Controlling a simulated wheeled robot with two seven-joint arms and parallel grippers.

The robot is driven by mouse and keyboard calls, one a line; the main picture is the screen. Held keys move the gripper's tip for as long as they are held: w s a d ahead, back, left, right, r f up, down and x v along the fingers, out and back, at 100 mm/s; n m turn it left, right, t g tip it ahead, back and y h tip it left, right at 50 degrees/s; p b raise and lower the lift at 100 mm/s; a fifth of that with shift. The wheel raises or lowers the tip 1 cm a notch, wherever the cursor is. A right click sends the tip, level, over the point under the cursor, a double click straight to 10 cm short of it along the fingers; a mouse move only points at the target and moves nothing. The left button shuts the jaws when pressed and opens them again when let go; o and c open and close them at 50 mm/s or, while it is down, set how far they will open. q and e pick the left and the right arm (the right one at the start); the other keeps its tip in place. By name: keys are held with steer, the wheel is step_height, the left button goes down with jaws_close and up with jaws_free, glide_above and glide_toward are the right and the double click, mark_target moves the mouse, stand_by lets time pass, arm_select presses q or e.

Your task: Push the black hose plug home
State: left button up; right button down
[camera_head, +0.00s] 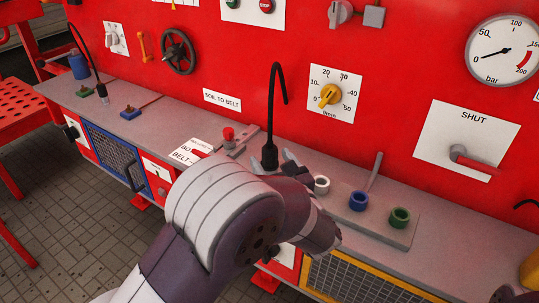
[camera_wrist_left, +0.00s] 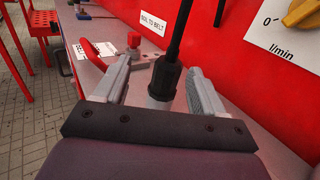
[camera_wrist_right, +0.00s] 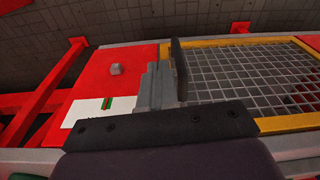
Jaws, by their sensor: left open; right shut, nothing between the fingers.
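The black hose plug (camera_head: 269,157) stands upright on the bench, with its black hose (camera_head: 271,105) rising and bending over at the top. In the left wrist view the plug (camera_wrist_left: 165,78) stands over a grey cylindrical piece (camera_wrist_left: 158,103). I cannot tell how deep it sits. My left gripper (camera_head: 273,163) is open, with one finger on each side of the plug; in the left wrist view the fingers (camera_wrist_left: 160,88) show gaps to it. My right gripper (camera_wrist_right: 163,85) is shut and empty, before the bench's red front and yellow-framed mesh.
White (camera_head: 321,185), blue (camera_head: 358,201) and green (camera_head: 399,217) sockets stand right of the plug on a grey plate. A red-knobbed valve (camera_head: 228,135) is close on the left. The red panel (camera_head: 230,70) with a yellow dial (camera_head: 330,94) rises behind.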

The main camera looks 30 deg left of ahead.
mark_target(266, 145)
arm_select(q)
steer(key=w, duration=0.1)
steer(key=w+a, duration=0.1)
steer(key=shift+w+f, duration=0.2)
steer(key=shift+w, duration=0.1)
steer(key=p+x, duration=0.1)
steer(key=x, duration=0.3)
steer(key=shift+a+p, duration=0.2)
steer(key=shift+p, duration=0.15)
steer(key=shift+w+a, duration=0.15)
steer(key=shift+w, duration=0.2)
arm_select(e)
steer(key=shift+w+d+r, duration=0.2)
steer(key=shift+w+r, duration=0.2)
steer(key=shift+r, duration=0.35)
arm_select(q)
steer(key=c, duration=1.1)
